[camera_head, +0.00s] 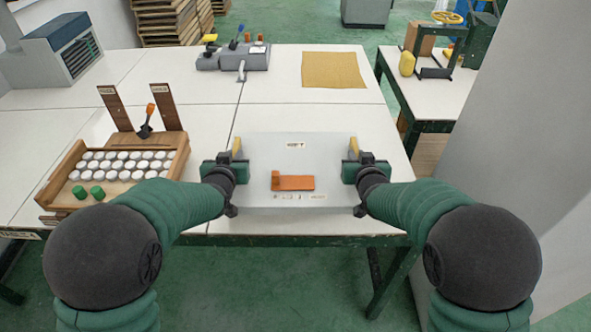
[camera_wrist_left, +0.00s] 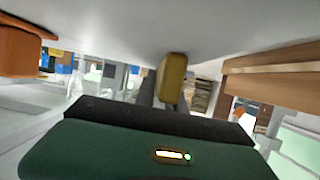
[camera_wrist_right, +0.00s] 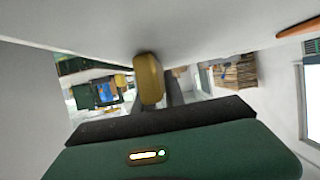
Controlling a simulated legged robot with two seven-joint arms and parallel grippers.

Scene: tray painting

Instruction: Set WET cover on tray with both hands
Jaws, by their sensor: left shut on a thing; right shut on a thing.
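A pale grey cover (camera_head: 265,155) with small dark lettering and an orange block (camera_head: 293,183) on its face is held between my two grippers in the head view. My left gripper (camera_head: 237,160) is shut at its left edge and my right gripper (camera_head: 353,160) is shut at its right edge. A yellow piece shows at each grip, also in the left wrist view (camera_wrist_left: 172,78) and the right wrist view (camera_wrist_right: 149,78). The wooden tray (camera_head: 165,166) lies to the left, apart from the cover, with rows of white round pieces and two green ones (camera_head: 88,191).
Two upright wooden posts (camera_head: 115,108) stand behind the tray with an orange-handled tool (camera_head: 146,122) between them. A tan sheet (camera_head: 333,70) and a grey device (camera_head: 232,58) are further back. A side table (camera_head: 440,98) is at right. The table's middle beyond the cover is clear.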

